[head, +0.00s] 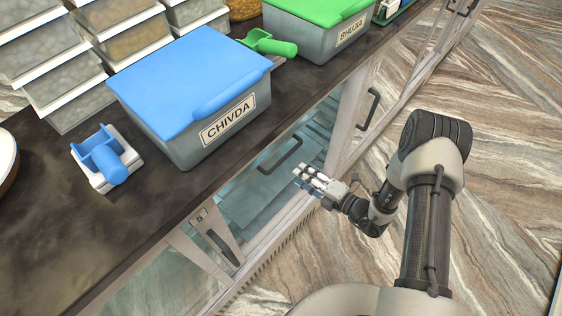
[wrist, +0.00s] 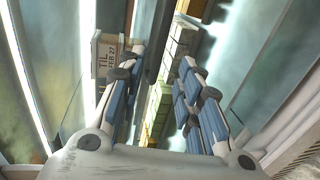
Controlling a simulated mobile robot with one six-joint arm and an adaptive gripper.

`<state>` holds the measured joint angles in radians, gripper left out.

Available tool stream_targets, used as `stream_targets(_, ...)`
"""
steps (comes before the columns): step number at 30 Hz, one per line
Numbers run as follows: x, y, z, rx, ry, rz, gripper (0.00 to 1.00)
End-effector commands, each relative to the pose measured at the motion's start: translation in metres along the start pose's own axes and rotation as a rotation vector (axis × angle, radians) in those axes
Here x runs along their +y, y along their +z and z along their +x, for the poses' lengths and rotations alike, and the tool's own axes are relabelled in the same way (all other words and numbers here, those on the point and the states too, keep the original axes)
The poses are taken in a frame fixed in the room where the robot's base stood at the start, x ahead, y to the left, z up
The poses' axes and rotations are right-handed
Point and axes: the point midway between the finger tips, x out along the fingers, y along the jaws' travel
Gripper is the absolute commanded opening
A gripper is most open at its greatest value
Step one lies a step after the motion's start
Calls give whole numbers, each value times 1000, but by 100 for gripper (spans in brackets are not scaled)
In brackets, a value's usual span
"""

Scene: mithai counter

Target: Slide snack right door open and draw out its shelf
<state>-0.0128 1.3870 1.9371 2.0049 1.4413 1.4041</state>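Below the dark counter, a glass-fronted case has pale door frames. One dark bar handle (head: 280,155) shows at the glassy bay beside my gripper; I cannot tell whether it is on a door or a shelf. Another dark handle (head: 368,110) is on a pale frame further right, and a dark slot-like handle (head: 222,247) is nearer at the left. My gripper (head: 308,178) is just right of the middle handle. In the wrist view my gripper (wrist: 160,72) has its fingers spread, with a dark bar (wrist: 157,45) visible between them. Contact is not clear.
On the counter (head: 60,220) stand a blue-lidded CHIVDA box (head: 215,135), a blue scoop on a white stand (head: 108,160), a green scoop (head: 268,43) and a green-lidded box (head: 335,35). Pale yellow blocks (wrist: 182,45) show beyond the fingers. The floor (head: 500,170) to the right is clear.

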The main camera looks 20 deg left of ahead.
Motion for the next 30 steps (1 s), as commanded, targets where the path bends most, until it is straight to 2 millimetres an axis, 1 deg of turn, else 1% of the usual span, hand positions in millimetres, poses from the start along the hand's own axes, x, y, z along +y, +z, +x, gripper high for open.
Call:
stream_targets(1, -2, -1, 13, 5, 1, -4, 32)
stream_targets(9, -1, -1, 70, 3, 1, -5, 32)
stream_targets(12, -1, -1, 86, 2, 1, -4, 32)
stream_targets(15, 0, 0, 98, 1, 1, -3, 32)
stream_targets(20, 0, 0, 107, 0, 0, -2, 32)
stream_targets(28, 1, 0, 108, -1, 0, -2, 32)
stream_targets(30, 1, 0, 108, -1, 0, -2, 28)
